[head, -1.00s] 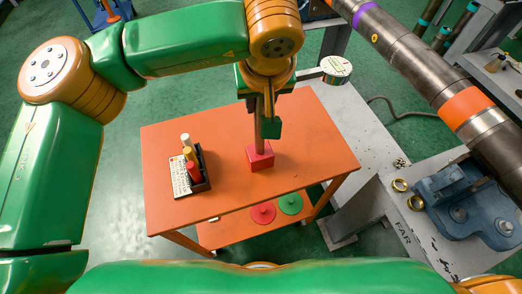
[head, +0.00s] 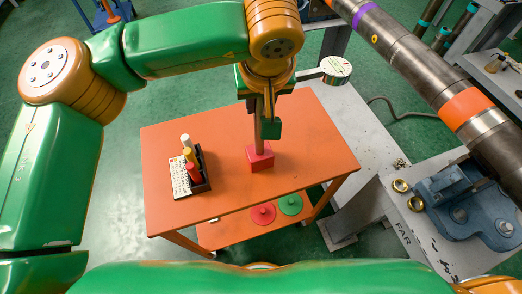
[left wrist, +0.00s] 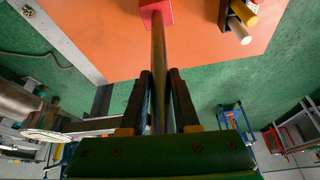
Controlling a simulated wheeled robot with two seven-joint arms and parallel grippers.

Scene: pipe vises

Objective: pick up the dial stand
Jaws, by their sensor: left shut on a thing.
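The dial stand is a red block base (head: 260,157) with an upright grey-brown post, near the middle of the orange table in the head view. My left gripper (head: 265,128) is above the base and shut on the post. In the left wrist view the post (left wrist: 158,50) runs between the two dark fingers of my left gripper (left wrist: 159,75), and the red base (left wrist: 156,12) is at the top edge. I cannot tell whether the base touches the table. My right gripper is not in view.
A dark rack (head: 204,181) with white, yellow and red markers stands left on the orange table (head: 230,200). Red (head: 263,214) and green (head: 290,204) discs lie on the lower shelf. A grey bench (head: 350,120) with a blue vise (head: 465,205) and long pipe (head: 420,70) is at right.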

